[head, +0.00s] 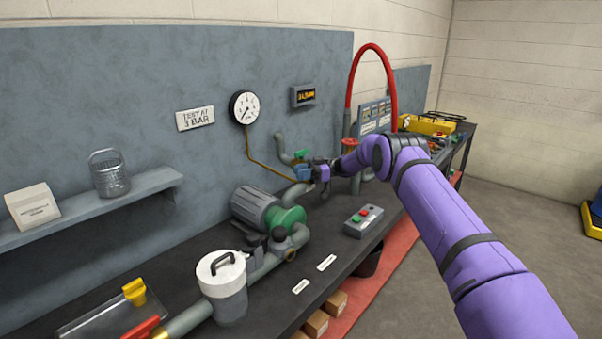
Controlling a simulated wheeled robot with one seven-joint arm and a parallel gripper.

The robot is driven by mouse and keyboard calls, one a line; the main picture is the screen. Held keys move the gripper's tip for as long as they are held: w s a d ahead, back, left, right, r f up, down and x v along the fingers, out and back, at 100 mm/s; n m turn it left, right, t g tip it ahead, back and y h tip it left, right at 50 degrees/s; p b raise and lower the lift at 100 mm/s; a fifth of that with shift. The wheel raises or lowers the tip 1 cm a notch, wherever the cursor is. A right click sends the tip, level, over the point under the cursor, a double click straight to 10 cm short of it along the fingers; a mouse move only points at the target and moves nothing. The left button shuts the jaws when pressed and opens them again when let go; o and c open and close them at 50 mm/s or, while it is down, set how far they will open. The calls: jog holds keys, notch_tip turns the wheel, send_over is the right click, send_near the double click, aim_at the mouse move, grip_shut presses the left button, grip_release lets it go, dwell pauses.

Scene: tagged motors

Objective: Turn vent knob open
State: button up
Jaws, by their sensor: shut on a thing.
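My gripper (318,171) reaches in from the right on my purple arm, at the pipework behind the bench. It is shut on a small blue knob (303,174), which I take to be the vent knob. The jaws and much of the knob are small here, so its turn angle cannot be told. A green handle (301,154) sits on the pipe just above and left of the gripper, apart from it.
A green and grey motor pump (268,212) stands left of the gripper on the dark bench. A control box (363,222) with red and green buttons is in front. A gauge (243,108) and a red hose arch (372,62) are behind. A white-lidded canister (221,285) stands nearer.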

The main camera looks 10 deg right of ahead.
jog(key=shift+n+g, duration=0.6)
jog(key=shift+g, duration=0.4)
jog(key=shift+s+r+g, duration=0.1)
jog(key=shift+r+g, duration=0.05)
jog(key=shift+g, duration=0.15)
jog(key=o, duration=0.9)
